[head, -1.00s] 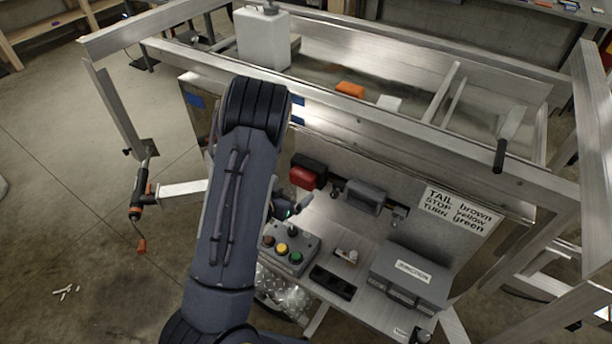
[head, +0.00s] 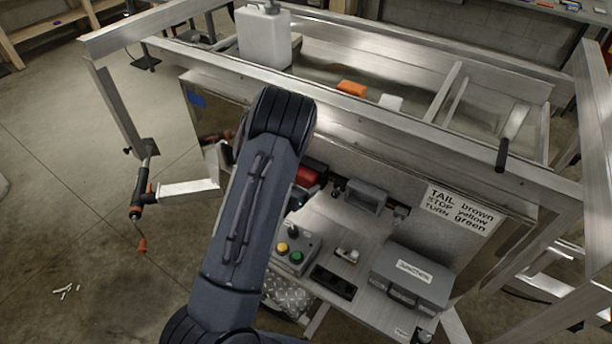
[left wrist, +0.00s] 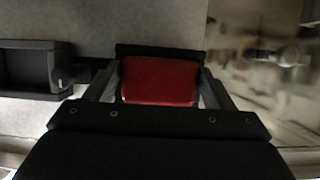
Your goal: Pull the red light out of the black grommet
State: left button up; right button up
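The red light (left wrist: 160,80) is in the middle of the left wrist view, in front of the black grommet (left wrist: 160,49), whose upper rim shows behind it. In the head view the red light (head: 307,175) is partly hidden by my left arm. My left gripper (left wrist: 160,85) has one finger on each side of the light, very close to its edges. I cannot tell whether the fingers press on it. In the head view my forearm mostly hides this gripper. My right gripper is not in view.
Right of the light on the panel is a grey box (head: 366,196). A trailer rail (head: 400,128) runs above the panel.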

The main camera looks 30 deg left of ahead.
pick_arm(q)
jog(key=c, duration=0.6)
jog(key=shift+s, duration=0.2)
jog(key=shift+s+a+b, duration=0.2)
jog(key=shift+s+b, duration=0.35)
jog(key=shift+s, duration=1.35)
jog(key=shift+s, duration=0.15)
jog(key=s+b, duration=0.2)
jog(key=s, duration=0.4)
jog(key=shift+a, duration=0.25)
